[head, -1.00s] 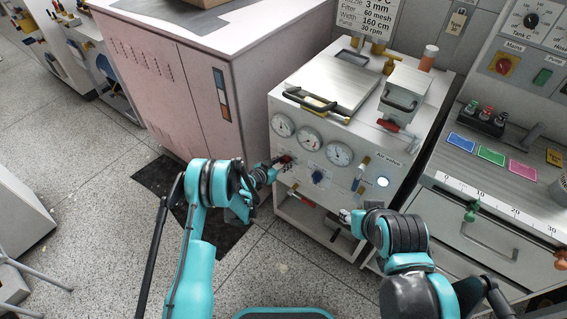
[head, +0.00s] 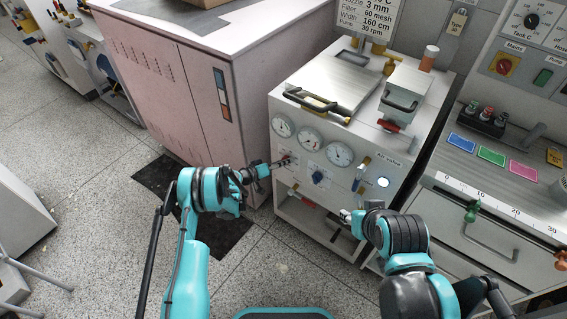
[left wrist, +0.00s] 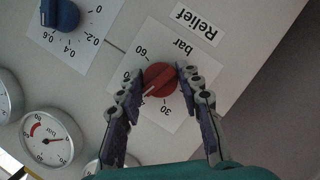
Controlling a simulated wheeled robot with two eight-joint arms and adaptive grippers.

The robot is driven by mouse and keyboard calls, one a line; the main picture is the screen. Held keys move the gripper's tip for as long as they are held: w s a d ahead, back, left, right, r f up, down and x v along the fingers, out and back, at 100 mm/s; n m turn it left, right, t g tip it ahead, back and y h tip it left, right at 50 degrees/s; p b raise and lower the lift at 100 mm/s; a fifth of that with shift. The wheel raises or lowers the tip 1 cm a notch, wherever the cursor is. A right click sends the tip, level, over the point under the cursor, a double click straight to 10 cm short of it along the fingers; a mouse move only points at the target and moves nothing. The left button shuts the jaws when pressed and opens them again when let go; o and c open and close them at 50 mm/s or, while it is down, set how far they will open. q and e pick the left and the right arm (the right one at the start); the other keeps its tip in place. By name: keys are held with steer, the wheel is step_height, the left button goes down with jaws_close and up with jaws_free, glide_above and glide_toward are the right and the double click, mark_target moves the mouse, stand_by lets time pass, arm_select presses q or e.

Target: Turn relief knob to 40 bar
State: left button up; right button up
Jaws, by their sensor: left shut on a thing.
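The red relief knob (left wrist: 160,78) sits on a white dial card marked "bar" below a "Relief" label, which appears upside down in the left wrist view. My left gripper (left wrist: 161,76) is shut on the knob, one finger on each side. A white mark on the knob points to the lower left, between the printed 60 and 30. The left finger hides part of the scale there. In the head view my left gripper (head: 283,163) reaches the panel front below the gauges. My right gripper (head: 346,215) is low before the cabinet; its finger state is unclear.
A blue knob (left wrist: 60,14) with a 0 to 0.6 scale is beside the relief dial. Round gauges (head: 309,139) line the panel above. A pink cabinet (head: 190,85) stands close on the left, and a counter with drawers (head: 480,235) on the right.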

arm_select(q)
steer(key=shift+w+n+h, duration=0.1)
steer(key=shift+n+h, duration=0.2)
steer(key=shift+n, duration=0.1)
stand_by(0.3)
steer(key=o, duration=1.2)
steer(key=shift+c, duration=0.2)
steer(key=shift+a, duration=0.1)
steer(key=v, duration=1.2)
steer(key=shift+r, duration=0.1)
